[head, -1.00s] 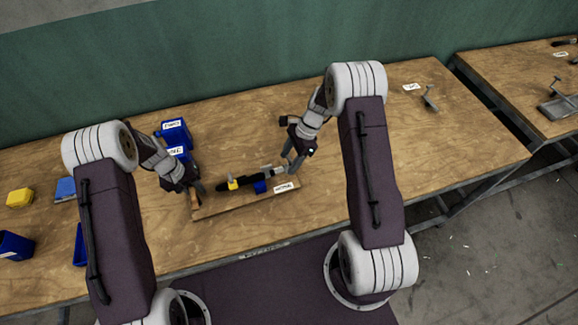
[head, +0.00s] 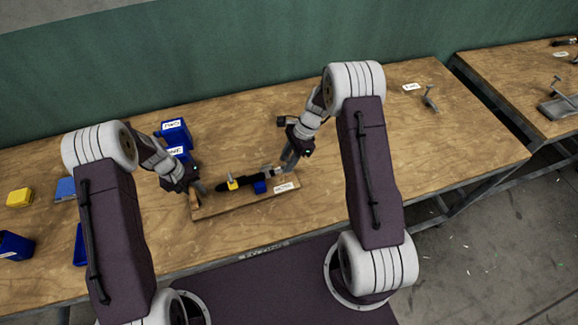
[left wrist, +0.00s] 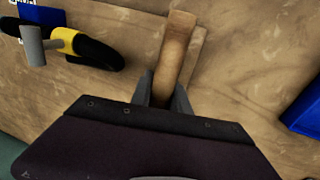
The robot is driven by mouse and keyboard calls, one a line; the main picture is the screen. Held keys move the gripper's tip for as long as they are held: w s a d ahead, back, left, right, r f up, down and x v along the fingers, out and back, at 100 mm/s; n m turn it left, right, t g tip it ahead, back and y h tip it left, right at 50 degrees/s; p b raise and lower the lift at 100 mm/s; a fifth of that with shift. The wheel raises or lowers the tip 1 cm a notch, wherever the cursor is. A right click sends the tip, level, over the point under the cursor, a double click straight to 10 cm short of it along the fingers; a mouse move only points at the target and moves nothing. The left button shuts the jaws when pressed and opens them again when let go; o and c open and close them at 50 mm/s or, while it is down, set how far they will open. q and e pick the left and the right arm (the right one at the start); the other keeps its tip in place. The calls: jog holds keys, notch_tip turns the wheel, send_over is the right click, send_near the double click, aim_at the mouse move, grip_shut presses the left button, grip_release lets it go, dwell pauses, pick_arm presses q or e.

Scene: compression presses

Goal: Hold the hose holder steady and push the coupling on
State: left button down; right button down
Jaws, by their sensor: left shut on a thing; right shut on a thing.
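The hose holder is a wooden board (head: 243,203) lying on the bench, with a black hose (head: 252,182) along it in a yellow clamp (head: 232,184) and a blue clamp (head: 260,187). My left gripper (head: 197,189) is shut on the holder's upright wooden grip at its left end; in the left wrist view its fingers (left wrist: 165,92) sit on both sides of this grip (left wrist: 175,50). My right gripper (head: 285,166) is shut on the grey coupling (head: 272,173) at the hose's right end. Whether the coupling is fully seated is too small to tell.
Blue bins (head: 176,134) with labels stand behind the left gripper. A yellow block (head: 20,197) and another blue bin (head: 14,246) are at the far left. A small metal tool (head: 430,98) lies at the back right. The bench right of the holder is mostly clear.

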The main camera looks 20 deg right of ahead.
pick_arm(q)
jog(key=shift+s, duration=0.1)
pick_arm(e)
jog(key=shift+s+a, duration=0.1)
jog(key=shift+a, duration=1.4)
jog(key=c, duration=0.9)
grip_release()
pick_arm(q)
jog(key=c, duration=1.2)
grip_release()
pick_arm(e)
jog(key=v, duration=1.2)
pick_arm(q)
jog(key=shift+o, duration=0.2)
